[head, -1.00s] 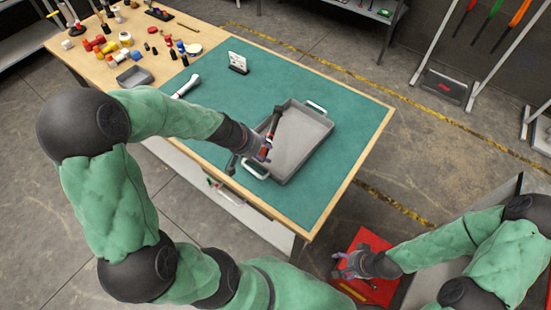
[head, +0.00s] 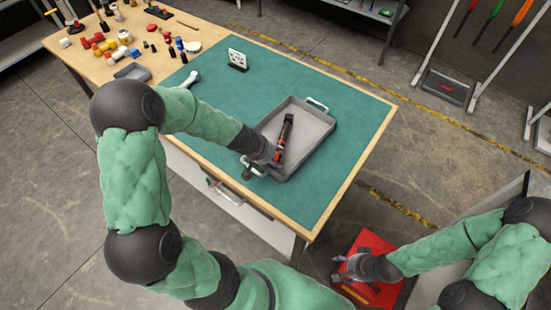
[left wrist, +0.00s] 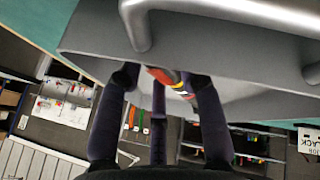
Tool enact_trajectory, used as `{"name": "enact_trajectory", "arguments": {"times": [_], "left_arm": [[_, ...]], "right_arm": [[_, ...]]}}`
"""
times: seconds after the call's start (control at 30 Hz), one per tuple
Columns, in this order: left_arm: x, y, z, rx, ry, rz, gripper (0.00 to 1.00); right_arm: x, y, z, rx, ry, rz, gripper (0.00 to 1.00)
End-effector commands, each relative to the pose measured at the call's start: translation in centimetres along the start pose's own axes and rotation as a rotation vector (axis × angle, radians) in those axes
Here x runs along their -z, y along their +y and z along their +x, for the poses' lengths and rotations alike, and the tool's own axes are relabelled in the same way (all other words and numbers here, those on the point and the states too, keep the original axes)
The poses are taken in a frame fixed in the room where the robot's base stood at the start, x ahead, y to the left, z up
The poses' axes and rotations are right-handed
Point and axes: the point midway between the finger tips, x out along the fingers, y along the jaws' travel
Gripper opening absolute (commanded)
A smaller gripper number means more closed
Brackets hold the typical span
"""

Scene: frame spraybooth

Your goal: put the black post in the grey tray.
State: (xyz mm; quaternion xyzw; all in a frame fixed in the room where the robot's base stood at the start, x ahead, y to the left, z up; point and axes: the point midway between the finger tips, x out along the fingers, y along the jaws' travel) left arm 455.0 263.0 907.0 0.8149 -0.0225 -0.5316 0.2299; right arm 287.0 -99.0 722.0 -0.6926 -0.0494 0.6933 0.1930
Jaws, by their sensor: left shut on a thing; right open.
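The grey tray (head: 318,120), with two light handles, lies on the green mat. The black post (head: 287,128), with red bands, shows inside the tray's outline, slanting with its far end up and right. My left gripper (head: 275,159) is shut on its near end, at the tray's near left side. Whether the post touches the tray floor is unclear. In the left wrist view, the fingers (left wrist: 163,82) close around a red and orange part of the post (left wrist: 168,77), close to the tray wall (left wrist: 225,55). My right gripper (head: 345,268) is open and empty, away from the table.
A white tube (head: 189,80) and a small stand with a white card (head: 237,61) are on the mat. A small grey box (head: 132,71) and several bottles and jars crowd the table's far left. The mat right of the tray is clear. A red surface (head: 365,262) lies beneath my right gripper.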

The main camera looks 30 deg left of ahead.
Motion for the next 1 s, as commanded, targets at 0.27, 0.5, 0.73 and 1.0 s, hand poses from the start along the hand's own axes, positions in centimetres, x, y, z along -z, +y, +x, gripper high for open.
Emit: {"name": "enact_trajectory", "arguments": {"times": [0.27, 0.5, 0.73, 1.0], "left_arm": [[-0.1, -0.1, 0.1, 0.000, 0.000, 0.001, 0.61], [-0.1, -0.1, 0.1, 0.000, 0.000, 0.000, 0.61], [0.1, 0.0, -1.0, 0.001, 0.001, 0.001, 0.61], [0.2, 0.1, -6.3, 0.001, 0.003, 0.001, 0.61]], "right_arm": [[0.0, 0.1, 0.1, 0.000, 0.000, 0.000, 0.65], [0.0, 0.1, 0.1, 0.000, 0.000, 0.000, 0.65], [0.0, -0.2, -0.4, 0.000, 0.000, 0.000, 0.65], [-0.1, -0.8, -2.3, 0.000, 0.000, 0.000, 0.65]]}}
